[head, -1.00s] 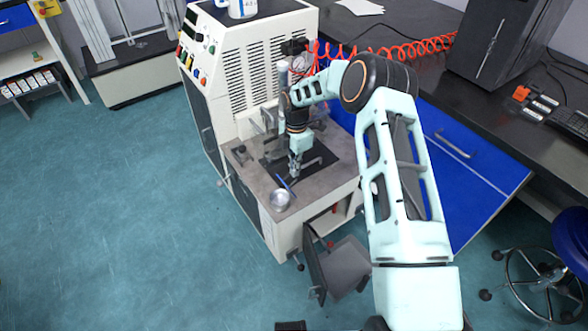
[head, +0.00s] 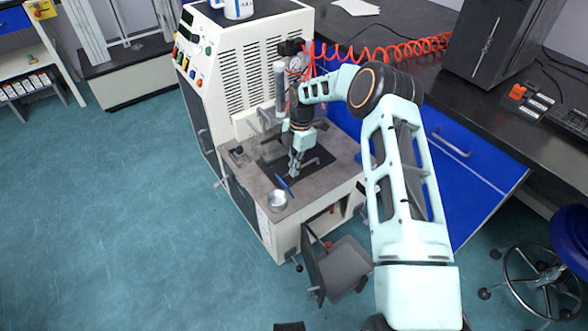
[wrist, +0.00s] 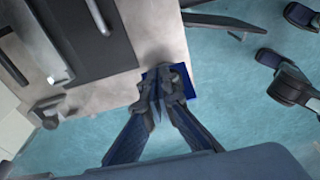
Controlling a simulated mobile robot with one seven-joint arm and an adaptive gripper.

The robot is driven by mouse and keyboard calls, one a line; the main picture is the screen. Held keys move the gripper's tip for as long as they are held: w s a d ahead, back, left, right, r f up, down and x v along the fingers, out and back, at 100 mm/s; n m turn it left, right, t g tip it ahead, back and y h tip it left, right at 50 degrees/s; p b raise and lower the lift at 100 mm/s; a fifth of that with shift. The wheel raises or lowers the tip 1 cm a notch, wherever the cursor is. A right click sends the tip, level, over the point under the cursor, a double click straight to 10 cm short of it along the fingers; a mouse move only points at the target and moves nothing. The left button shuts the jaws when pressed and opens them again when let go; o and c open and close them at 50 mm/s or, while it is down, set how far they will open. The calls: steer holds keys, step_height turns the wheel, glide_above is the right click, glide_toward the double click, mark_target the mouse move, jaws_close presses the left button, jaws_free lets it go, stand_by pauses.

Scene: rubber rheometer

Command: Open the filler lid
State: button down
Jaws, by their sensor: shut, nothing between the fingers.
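I take the dark plate (head: 317,151) set in the machine's grey top, with a raised bar-like grip on it, to be the filler lid; it lies flat, and my arm partly covers it. In the wrist view the dark plate (wrist: 92,25) and its bar are at the upper left. My gripper (head: 294,174) points down over the front part of the plate in the head view. In the wrist view my gripper (wrist: 165,78) is shut and empty, its fingertips together to the right of the plate, over the edge of the grey top. Whether it touches anything is unclear.
A blue stick-like item (head: 284,185) and a round metal cup (head: 277,199) are on the machine's front corner. A red coiled hose (head: 400,48) runs behind my arm to the bench. The floor at left is clear.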

steer(key=shift+w+d+f+y, duration=0.1)
steer(key=shift+d+f+y, duration=0.1)
steer(key=shift+d+y, duration=0.1)
stand_by(0.4)
steer(key=shift+w+d+f+b, duration=0.3)
steer(key=shift+w+d+b, duration=0.15)
steer(key=shift+b, duration=0.3)
steer(key=shift+w+d+f+b, duration=0.3)
steer(key=shift+d+b, duration=0.2)
steer(key=shift+b, duration=0.2)
stand_by(0.6)
stand_by(0.4)
